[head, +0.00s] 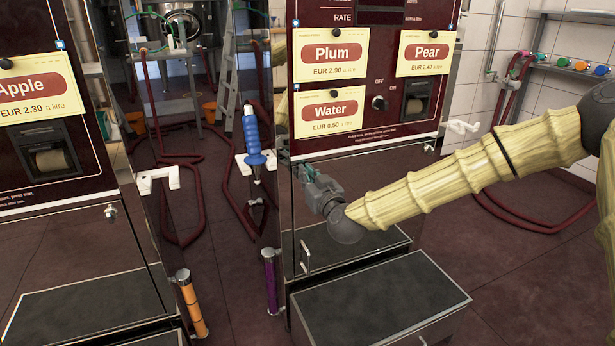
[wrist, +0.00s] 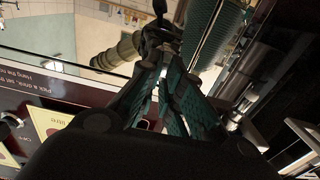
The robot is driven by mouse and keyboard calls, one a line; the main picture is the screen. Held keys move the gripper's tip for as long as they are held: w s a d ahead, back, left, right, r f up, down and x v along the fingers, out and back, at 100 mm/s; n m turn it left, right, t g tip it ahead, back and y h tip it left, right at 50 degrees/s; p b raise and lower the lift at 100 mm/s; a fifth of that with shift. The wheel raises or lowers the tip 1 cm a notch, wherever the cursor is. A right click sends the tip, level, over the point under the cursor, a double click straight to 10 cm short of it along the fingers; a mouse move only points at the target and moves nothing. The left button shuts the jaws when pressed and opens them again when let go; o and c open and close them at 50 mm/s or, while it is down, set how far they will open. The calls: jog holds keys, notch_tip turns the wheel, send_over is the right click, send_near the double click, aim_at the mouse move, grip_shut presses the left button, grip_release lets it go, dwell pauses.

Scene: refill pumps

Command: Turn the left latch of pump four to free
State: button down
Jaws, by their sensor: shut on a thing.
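The dark red pump with Plum, Pear and Water cards (head: 360,157) stands centre right in the head view; no pump number is legible. My gripper (head: 304,172) is at its left front edge, just below the card panel. It is shut on the left latch, which the fingers and wrist hide in the head view. In the wrist view my gripper's green fingers (wrist: 163,62) are close together; the latch cannot be made out between them. A small silver right latch (head: 429,147) shows under the panel's right side. Whether the left latch is turned cannot be told.
A blue nozzle (head: 252,135) hangs on a white holder just left of my gripper. The Apple pump (head: 60,180) stands at the left. A grey-topped step (head: 380,298) juts out below my arm. Red hoses (head: 195,195) lie on the floor behind.

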jog(key=shift+d+m, duration=0.1)
jog(key=shift+m, duration=0.2)
jog(key=shift+w+d+f+m+p, duration=0.1)
jog(key=shift+d+f+m+p, duration=0.1)
jog(key=shift+m, duration=2.65)
jog(key=shift+w+d+f+m+p, duration=0.1)
jog(key=shift+d+f+m, duration=0.15)
jog(key=shift+m, duration=2.65)
jog(key=shift+w+d+f+m+p, duration=0.1)
jog(key=shift+d+f+m+p, duration=0.1)
jog(key=shift+m, duration=2.65)
jog(key=c, duration=1.6)
grip_release()
jog(key=shift+a, duration=0.1)
